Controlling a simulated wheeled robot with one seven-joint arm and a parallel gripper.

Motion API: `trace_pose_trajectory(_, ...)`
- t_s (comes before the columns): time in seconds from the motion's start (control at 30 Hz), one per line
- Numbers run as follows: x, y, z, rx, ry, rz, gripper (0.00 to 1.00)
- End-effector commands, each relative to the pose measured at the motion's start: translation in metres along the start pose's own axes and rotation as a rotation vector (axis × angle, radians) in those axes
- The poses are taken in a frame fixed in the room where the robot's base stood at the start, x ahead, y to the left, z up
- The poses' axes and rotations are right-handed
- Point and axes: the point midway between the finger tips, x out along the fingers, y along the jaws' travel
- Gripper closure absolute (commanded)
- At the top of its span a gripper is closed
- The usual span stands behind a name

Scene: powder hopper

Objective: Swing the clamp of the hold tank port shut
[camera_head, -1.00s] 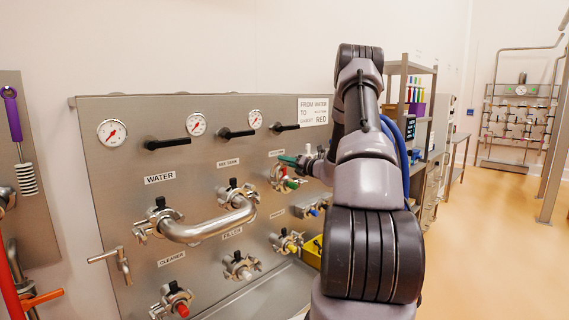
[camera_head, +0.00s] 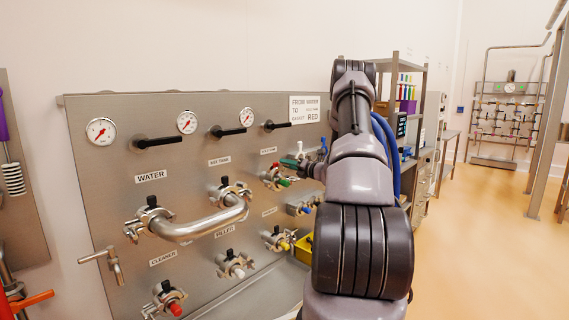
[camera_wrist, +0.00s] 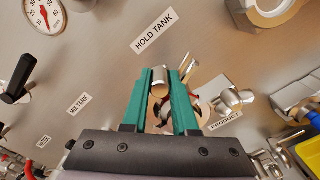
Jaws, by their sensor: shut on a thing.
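The hold tank port (camera_head: 272,180) is a steel fitting with red and green parts on the panel, below its small label. In the wrist view the HOLD TANK label (camera_wrist: 154,31) is sharp above my gripper (camera_wrist: 159,76). My gripper's green fingers, also in the head view (camera_head: 292,162), are at the port, shut on a short round steel piece (camera_wrist: 160,82), apparently part of the clamp. Thin steel parts (camera_wrist: 187,66) and a rounded steel knob (camera_wrist: 232,99) show just to the right. The fingers hide much of the port and clamp, so how far the clamp stands open is unclear.
The steel panel (camera_head: 95,200) carries gauges, black handles and several other clamped ports. A bent steel pipe (camera_head: 200,228) sticks out at the left. A yellow bin (camera_head: 304,248) is below right. A shelf rack (camera_head: 420,85) stands behind my arm; open floor (camera_head: 475,250) is at right.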

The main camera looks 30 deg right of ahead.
Motion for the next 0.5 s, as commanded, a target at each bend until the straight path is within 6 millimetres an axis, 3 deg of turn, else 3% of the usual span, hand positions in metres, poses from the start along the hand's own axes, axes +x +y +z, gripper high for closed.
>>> trace_pose_trajectory(0.13,-0.0009,-0.0149,0.0001,0.0,0.002,-0.003,1.0)
trace_pose_trajectory(0.5,-0.0006,-0.0168,0.0012,-0.001,0.001,-0.002,1.0)
